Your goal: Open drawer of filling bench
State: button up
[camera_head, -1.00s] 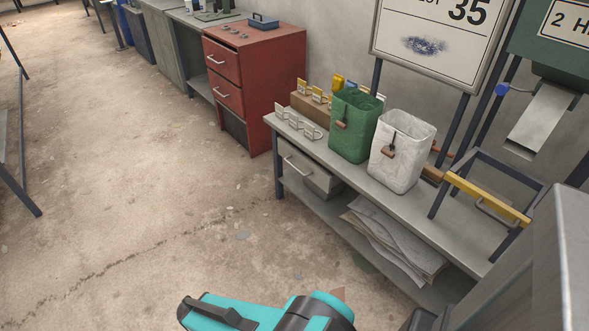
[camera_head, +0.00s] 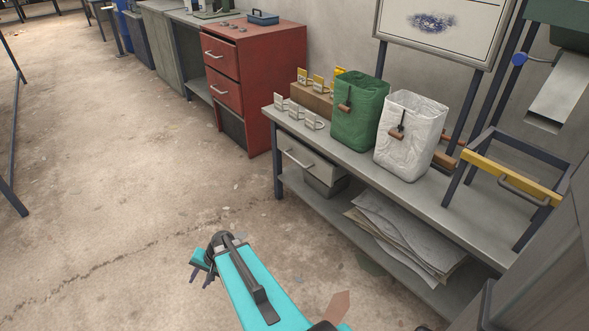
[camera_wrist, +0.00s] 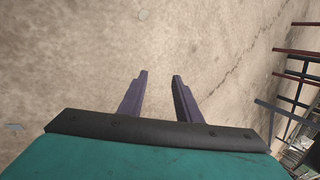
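The filling bench (camera_head: 420,188) is a grey metal bench on the right in the head view. My gripper (camera_head: 206,284) is low over the floor, to the left of the bench and well apart from the drawer. In the wrist view my gripper (camera_wrist: 160,76) shows two dark fingers spread apart, with only floor between them. It is open and empty.
A green bag (camera_head: 358,115) and a white bag (camera_head: 408,135) stand on the bench top. Paper sacks (camera_head: 400,235) lie on the lower shelf. A red drawer cabinet (camera_head: 262,85) stands beyond the bench. The floor (camera_head: 130,180) left of the bench is clear.

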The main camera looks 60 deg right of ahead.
jog(key=w+d+r+m+t+h+b, duration=0.1)
jog(key=w+d+m+t+b, duration=0.15)
jog(key=d, duration=0.55)
jog(key=w+d+r+m+t+h+b, duration=0.1)
jog(key=w+d+m+t+b, duration=0.15)
jog(key=d, duration=0.55)
jog(key=m+t+h+b, duration=0.3)
jog(key=m+h+b, duration=0.8)
jog(key=m+b, duration=0.25)
send_near(296, 162)
jog(key=s, duration=0.1)
jog(key=shift+a+r, duration=0.3)
jog(key=shift+a, duration=0.1)
jog(key=shift+b+x, duration=1.75)
jog(key=shift+x, duration=5.15)
jog(key=shift+f, duration=0.2)
